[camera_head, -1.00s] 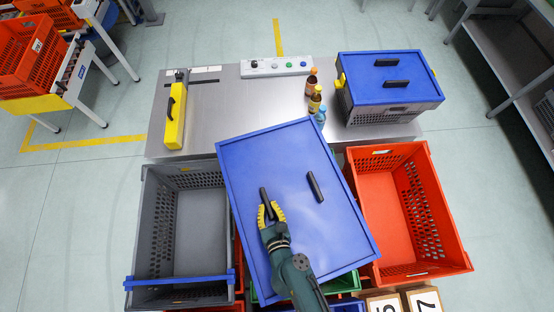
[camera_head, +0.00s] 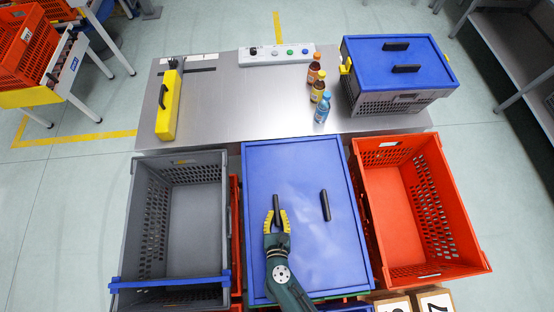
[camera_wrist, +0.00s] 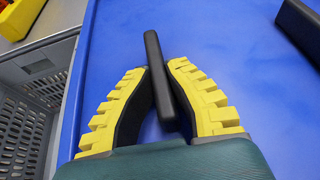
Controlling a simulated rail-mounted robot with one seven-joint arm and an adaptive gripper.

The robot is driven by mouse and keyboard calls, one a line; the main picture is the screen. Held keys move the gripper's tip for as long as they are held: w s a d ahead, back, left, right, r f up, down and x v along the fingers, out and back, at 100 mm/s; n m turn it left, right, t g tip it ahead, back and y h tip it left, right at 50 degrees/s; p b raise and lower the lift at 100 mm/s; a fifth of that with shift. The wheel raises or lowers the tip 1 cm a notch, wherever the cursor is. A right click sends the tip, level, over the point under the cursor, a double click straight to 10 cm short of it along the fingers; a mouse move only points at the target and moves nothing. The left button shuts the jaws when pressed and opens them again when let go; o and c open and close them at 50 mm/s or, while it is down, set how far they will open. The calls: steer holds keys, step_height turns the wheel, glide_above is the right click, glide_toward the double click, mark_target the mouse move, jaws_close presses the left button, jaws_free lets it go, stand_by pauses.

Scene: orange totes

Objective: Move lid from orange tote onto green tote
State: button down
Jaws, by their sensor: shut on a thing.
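The blue lid (camera_head: 297,178) with two black handles is in the middle of the head view, roughly straight, between the grey tote and the orange tote (camera_head: 416,205). My gripper (camera_head: 277,214) is shut on the lid's left black handle (camera_head: 277,204). In the wrist view the yellow fingers of my gripper (camera_wrist: 165,85) close on both sides of that handle (camera_wrist: 160,80). The orange tote on the right is open and empty.
An open grey tote (camera_head: 140,185) with a blue bar stands left. A metal table (camera_head: 240,105) behind holds a yellow case (camera_head: 168,108), bottles (camera_head: 321,108), a button panel (camera_head: 275,54) and a grey crate with a blue lid (camera_head: 400,70). Numbered boxes (camera_head: 434,300) sit front right.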

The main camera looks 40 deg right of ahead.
step_height(320, 180, down, 7)
steer(key=b, duration=0.5)
steer(key=shift+r+b, duration=0.2)
steer(key=shift+b, duration=0.1)
steer(key=c, duration=1.1)
jaws_free()
steer(key=shift+c, duration=0.2)
steer(key=shift+f, duration=0.1)
steer(key=v, duration=1.2)
